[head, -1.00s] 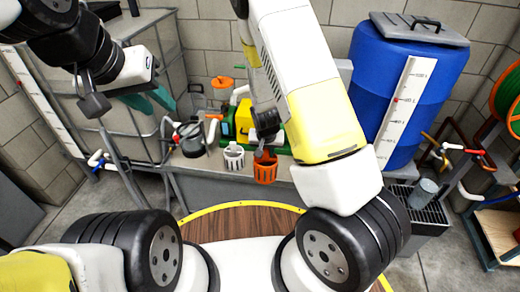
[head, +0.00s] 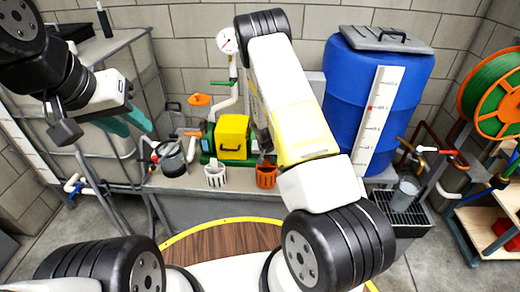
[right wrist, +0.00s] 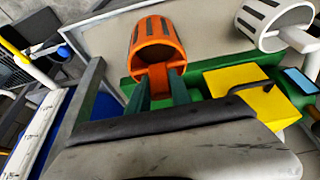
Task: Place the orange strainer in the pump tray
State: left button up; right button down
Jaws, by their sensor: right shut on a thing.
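The orange strainer (head: 266,177) is a slotted cup at the front edge of the bench, right of a white strainer (head: 215,176). My right gripper (right wrist: 162,88) is shut on the tab of the orange strainer (right wrist: 157,45), seen in the right wrist view; in the head view my arm mostly hides this gripper. The green pump tray (head: 240,160) under the yellow pump lies just behind the strainer, and also shows in the right wrist view (right wrist: 200,83). Whether the strainer touches it, I cannot tell. My left gripper (head: 125,123) hangs open and empty at the left.
A dark pot (head: 172,158) stands left of the white strainer. A blue barrel (head: 345,95) stands behind my right arm, and a pressure gauge (head: 228,40) rises behind the pump. A clear cup (head: 406,190) stands on a drain grate at the right.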

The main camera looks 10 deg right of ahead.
jog(key=shift+w+d, duration=0.35)
jog(key=shift+d, duration=0.15)
jog(key=shift+f, duration=1.9)
jog(key=c, duration=1.2)
grip_release()
jog(key=shift+o, duration=0.2)
